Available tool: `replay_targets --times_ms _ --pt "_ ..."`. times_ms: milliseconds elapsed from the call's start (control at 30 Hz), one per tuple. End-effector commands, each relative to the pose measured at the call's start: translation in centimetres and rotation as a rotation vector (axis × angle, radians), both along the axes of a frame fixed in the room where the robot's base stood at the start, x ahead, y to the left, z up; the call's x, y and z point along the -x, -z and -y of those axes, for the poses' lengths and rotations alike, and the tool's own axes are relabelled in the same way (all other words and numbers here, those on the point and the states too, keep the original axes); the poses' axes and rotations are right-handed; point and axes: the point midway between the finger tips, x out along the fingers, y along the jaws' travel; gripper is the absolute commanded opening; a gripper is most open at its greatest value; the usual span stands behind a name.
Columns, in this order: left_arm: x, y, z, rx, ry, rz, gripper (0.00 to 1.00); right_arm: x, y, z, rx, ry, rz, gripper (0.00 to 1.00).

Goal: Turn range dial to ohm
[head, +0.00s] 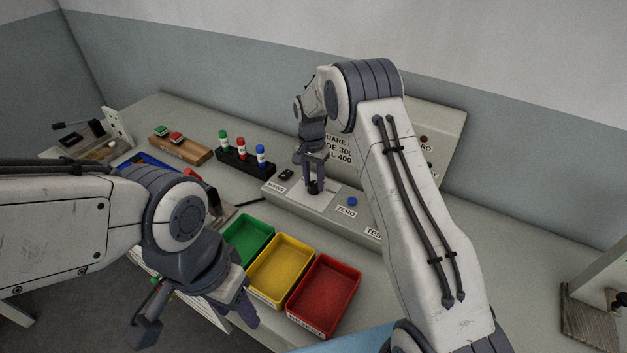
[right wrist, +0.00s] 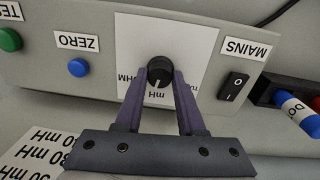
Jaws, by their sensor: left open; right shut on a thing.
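The range dial (right wrist: 160,73) is a round black knob on a white plate (right wrist: 203,40) in the right wrist view. The plate carries the labels "mH" and "OHM", with another label partly hidden by a finger. The dial's white mark points toward "mH". My right gripper (right wrist: 160,80) is shut on the dial, one finger on each side. In the head view my right gripper (head: 314,188) reaches down onto the console, hiding the dial. My left gripper (head: 200,318) is open and empty at the lower left, near the bench's front edge, away from the dial.
The console has a MAINS rocker switch (right wrist: 235,85), a blue ZERO button (right wrist: 78,67) and a green button (right wrist: 9,40). Green (head: 247,222), yellow (head: 257,293) and red (head: 302,315) trays stand before it. A black rack (head: 243,163) holds coloured cylinders to its left.

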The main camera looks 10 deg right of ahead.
Motion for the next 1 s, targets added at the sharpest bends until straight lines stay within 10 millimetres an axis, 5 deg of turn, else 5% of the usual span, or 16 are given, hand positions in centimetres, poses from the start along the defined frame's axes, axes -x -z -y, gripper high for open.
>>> replay_targets --times_ms 600,1000 --pt "0.01 -0.07 0.0 0.0 0.0 0.0 0.5 -0.13 -0.21 0.21 0.0 0.567 0.006 0.0" --pt "0.0 -0.15 0.0 0.0 0.0 0.0 0.5 -0.11 -0.24 0.3 0.0 0.794 0.007 0.0"
